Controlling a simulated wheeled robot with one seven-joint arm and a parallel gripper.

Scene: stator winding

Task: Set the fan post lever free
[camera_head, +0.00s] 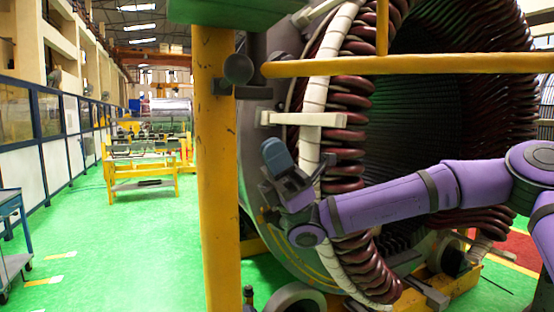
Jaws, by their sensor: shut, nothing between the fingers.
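A thick yellow post (214,180) stands upright left of centre. A dark round knob (238,68) sits at its right side, with a small dark bracket (222,87) just below it; these look like the lever parts, though I cannot tell exactly how they join. A yellow horizontal bar (420,64) runs from beside the knob to the right edge. My gripper (279,158), with a blue-grey end, points up in front of the stator, right of the post and below the knob. It is shut and empty, clearly apart from the knob.
The large stator with dark red coils (350,130) and a white ring fills the right side behind my purple arm. A pale bracket (303,119) juts out just above my gripper. Green floor (120,250) lies open at left, with a yellow work stand (145,165) farther back.

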